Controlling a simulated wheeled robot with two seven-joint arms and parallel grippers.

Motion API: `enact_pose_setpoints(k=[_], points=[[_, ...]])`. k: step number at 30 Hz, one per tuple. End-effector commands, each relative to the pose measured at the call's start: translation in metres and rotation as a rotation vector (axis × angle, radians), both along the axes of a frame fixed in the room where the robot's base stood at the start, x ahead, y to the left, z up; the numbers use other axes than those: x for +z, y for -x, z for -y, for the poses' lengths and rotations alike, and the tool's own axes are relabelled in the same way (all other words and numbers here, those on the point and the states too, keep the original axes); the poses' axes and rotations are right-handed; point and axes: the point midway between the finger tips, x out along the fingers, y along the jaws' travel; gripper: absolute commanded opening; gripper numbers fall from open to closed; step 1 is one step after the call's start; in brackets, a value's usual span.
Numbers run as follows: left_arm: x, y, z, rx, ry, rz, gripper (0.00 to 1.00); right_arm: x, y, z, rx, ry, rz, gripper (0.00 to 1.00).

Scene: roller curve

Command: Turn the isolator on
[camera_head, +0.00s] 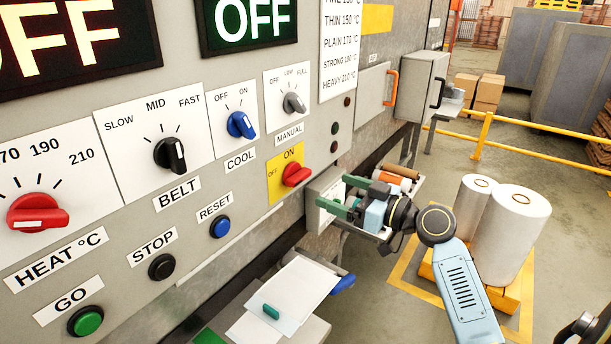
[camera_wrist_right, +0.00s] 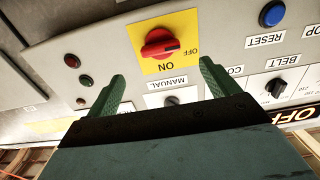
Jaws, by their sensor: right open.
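The isolator is a red rotary knob (camera_head: 297,175) on a yellow plate (camera_head: 279,190) marked OFF at its left and ON at its top. Its handle lies roughly crosswise, more in line with OFF than with ON. In the right wrist view the knob (camera_wrist_right: 160,43) appears upside down, beyond and between the fingertips. My right gripper (camera_head: 338,193) is open and empty, to the right of the knob and apart from it. Its two green fingers also show in the right wrist view (camera_wrist_right: 160,75). My left gripper is out of view.
The panel carries a grey MANUAL knob (camera_head: 293,103), a blue COOL knob (camera_head: 241,125), a black BELT knob (camera_head: 170,155) and a blue RESET button (camera_head: 220,227). Two displays read OFF. A shelf with papers (camera_head: 290,290) juts out below. White rolls (camera_head: 510,235) stand at right.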

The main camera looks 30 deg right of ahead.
Motion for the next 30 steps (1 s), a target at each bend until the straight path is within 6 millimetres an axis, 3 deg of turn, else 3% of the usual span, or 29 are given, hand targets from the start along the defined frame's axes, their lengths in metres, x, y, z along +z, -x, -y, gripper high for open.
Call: enact_pose_setpoints(k=[6,12,18,26,30], points=[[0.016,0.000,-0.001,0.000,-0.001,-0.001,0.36,0.003,-0.045,-0.019,0.002,-0.003,0.000,0.87],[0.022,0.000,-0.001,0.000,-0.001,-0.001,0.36,0.002,-0.074,-0.031,0.000,-0.003,-0.001,0.87],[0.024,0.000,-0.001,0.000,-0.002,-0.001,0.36,0.000,-0.085,-0.036,0.001,0.000,-0.002,0.87],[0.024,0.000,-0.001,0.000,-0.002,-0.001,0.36,-0.001,-0.085,-0.036,0.001,0.000,-0.003,0.87],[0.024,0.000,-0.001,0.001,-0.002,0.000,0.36,-0.001,-0.085,-0.036,0.001,0.000,-0.003,0.70]])
